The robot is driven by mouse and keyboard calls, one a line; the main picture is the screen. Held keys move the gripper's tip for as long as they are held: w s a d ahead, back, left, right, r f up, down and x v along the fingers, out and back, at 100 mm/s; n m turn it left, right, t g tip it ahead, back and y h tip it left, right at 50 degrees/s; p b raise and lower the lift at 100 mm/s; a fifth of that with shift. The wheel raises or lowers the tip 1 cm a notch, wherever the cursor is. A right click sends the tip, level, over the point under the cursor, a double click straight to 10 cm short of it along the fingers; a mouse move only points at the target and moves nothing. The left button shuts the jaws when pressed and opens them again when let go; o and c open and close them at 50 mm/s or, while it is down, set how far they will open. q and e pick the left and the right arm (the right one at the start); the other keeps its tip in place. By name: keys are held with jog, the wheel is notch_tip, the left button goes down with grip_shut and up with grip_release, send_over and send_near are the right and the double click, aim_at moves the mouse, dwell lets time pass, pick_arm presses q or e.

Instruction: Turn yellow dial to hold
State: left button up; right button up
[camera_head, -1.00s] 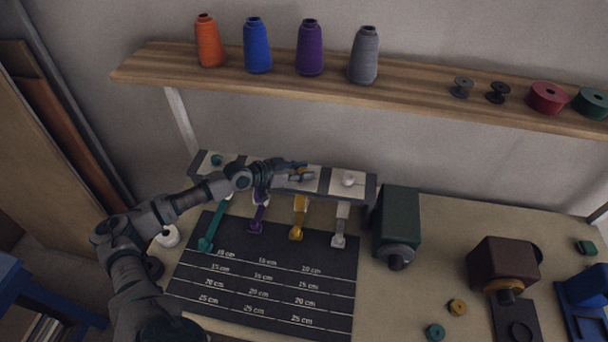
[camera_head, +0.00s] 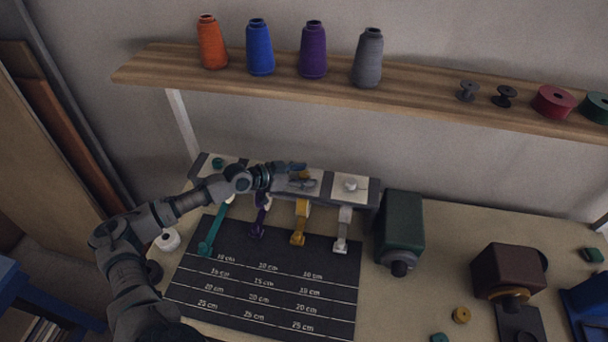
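A grey panel (camera_head: 327,184) at the back of the table carries a row of dials on pale plates. My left gripper (camera_head: 300,177) reaches across it from the left to the yellow dial (camera_head: 301,168). The fingers cover most of that dial, so its setting and whether they grip it cannot be made out. The yellow strap (camera_head: 299,228) hangs below it onto the dark measuring mat (camera_head: 225,290). A teal dial (camera_head: 217,163) is at the left and a white dial (camera_head: 350,184) at the right. My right gripper is out of view.
Teal (camera_head: 213,232), purple (camera_head: 257,227) and white (camera_head: 343,228) straps hang beside the yellow one. A dark green machine (camera_head: 402,225) stands just right of the panel. A wooden shelf (camera_head: 200,76) with thread cones runs above. A white spool (camera_head: 168,240) stands near my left arm.

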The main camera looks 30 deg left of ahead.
pick_arm(q)
jog(key=shift+s+a, duration=0.1)
jog(key=v, duration=1.1)
jog(key=shift+s+a, duration=0.25)
jog(key=shift+r, duration=0.1)
